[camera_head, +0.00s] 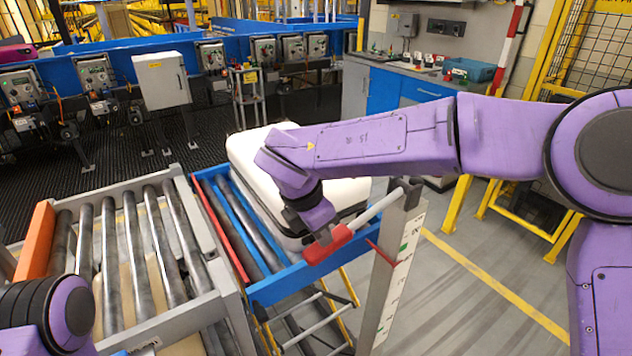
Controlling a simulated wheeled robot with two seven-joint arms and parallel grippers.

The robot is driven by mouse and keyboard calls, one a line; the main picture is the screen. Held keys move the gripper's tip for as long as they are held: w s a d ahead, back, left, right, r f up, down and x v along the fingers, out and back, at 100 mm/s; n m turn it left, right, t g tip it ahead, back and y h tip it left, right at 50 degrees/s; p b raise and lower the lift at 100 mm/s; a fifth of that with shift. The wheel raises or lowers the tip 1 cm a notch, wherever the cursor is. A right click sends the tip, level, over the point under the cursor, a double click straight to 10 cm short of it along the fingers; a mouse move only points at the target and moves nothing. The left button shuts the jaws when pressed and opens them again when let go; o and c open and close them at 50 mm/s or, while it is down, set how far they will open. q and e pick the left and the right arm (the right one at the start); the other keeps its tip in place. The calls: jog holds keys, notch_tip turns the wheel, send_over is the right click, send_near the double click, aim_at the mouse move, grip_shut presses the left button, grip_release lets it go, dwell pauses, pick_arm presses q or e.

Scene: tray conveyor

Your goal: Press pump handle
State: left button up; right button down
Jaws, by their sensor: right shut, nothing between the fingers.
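The pump handle (374,208) is a grey bar with a red grip (327,247) at its lower left end. It slopes down from the top of a grey post (400,265) with a marked scale. My right gripper (322,234) points down at the red grip, shut with nothing between its fingers. Its fingertips are small and dark here, and I cannot tell whether they touch the grip. Of my left arm only a purple link shows at the bottom left; its gripper is out of view.
A white case (258,160) lies on a blue-framed roller section (277,289), partly behind my right arm. A grey roller conveyor (215,275) stands to its left. A yellow frame (352,292) is below. Grey floor (480,265) is open to the right.

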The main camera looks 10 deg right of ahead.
jog(key=v, duration=1.3)
jog(key=shift+d+r, duration=0.2)
jog(key=shift+r, duration=0.3)
